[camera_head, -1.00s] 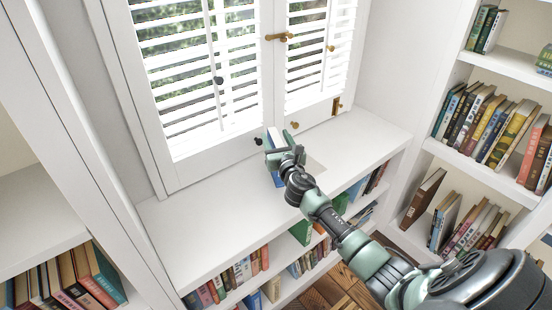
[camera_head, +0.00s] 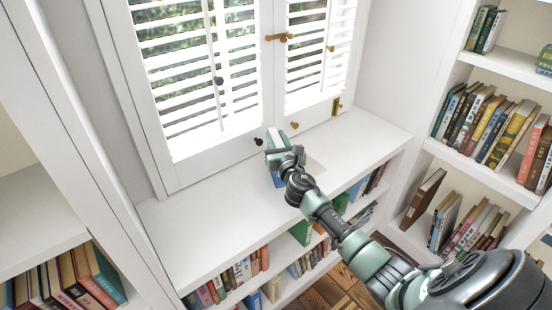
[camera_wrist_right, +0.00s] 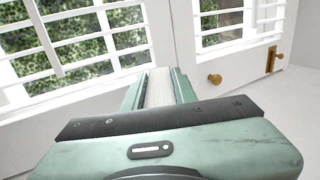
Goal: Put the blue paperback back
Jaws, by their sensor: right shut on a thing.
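The blue paperback (camera_head: 278,181) stands upright on the white window-seat top, close to the shuttered window. Its blue cover shows just below my right gripper (camera_head: 277,148) in the head view, and the rest is hidden by the gripper. In the right wrist view the pale page edge of the paperback (camera_wrist_right: 161,88) shows between the two green fingers of my right gripper (camera_wrist_right: 160,90). The fingers are shut on the book from both sides. My left gripper is in neither view.
The window-seat top (camera_head: 205,225) is bare to the left. Window shutters (camera_head: 200,75) with brass latches and knobs rise close behind the book. Filled bookshelves (camera_head: 490,125) stand at the right, and more books (camera_head: 70,275) stand at the lower left.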

